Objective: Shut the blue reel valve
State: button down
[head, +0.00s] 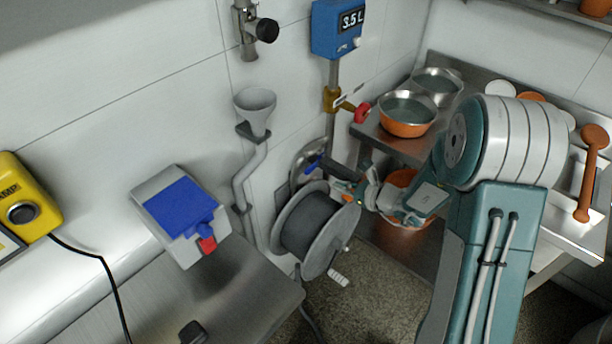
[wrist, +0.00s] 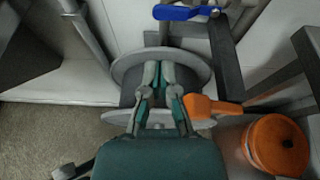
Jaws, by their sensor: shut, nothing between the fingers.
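The blue reel valve is a blue lever on a pipe, just above the hose reel (head: 305,232). In the head view the blue lever (head: 314,162) shows left of my gripper (head: 343,188). In the wrist view the blue lever (wrist: 186,12) lies nearly level across the top, beyond my fingertips and a little to their right. My gripper (wrist: 159,68) is shut and empty, in front of the reel (wrist: 130,68) in the wrist view. The fingertips look apart from the lever. In the head view my fingertips are small and hard to make out.
An orange piece (wrist: 210,107) sits right of my fingers, and an orange pot (wrist: 276,146) stands lower right. A steel table (head: 235,290) is left.

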aim_at(311, 169)
jog(key=d+x, duration=0.1)
jog(key=x, duration=0.9)
jog(key=shift+w+a+f+m+t, duration=0.2)
jog(key=shift+w+f+m+t, duration=0.1)
jog(key=shift+w+f+m, duration=0.15)
jog(key=shift+a, duration=0.1)
